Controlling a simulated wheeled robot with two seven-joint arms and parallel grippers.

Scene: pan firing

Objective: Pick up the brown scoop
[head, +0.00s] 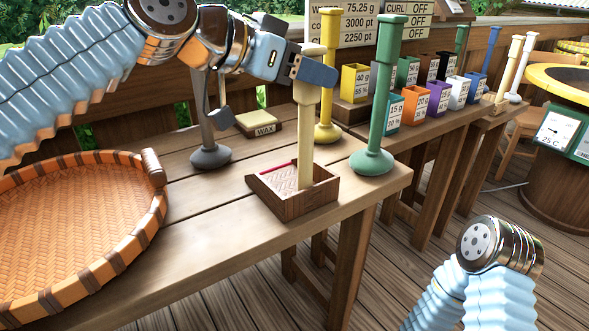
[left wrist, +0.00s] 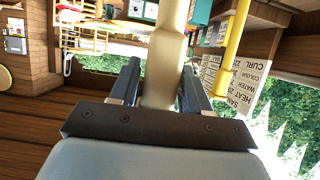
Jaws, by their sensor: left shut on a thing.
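My left gripper (head: 307,72) is shut on the upper end of a pale tan handle, taken as the brown scoop (head: 305,135). In the left wrist view the handle (left wrist: 165,65) runs between the two dark fingers. My right arm shows at the lower right, but its gripper is out of view.
A woven orange tray (head: 150,225) fills the table's left. A grey stand (head: 210,157), yellow stand (head: 328,130) and green stand (head: 373,160) are close around the scoop. A wax block (head: 262,125) lies behind. Several colored cups stand on the right.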

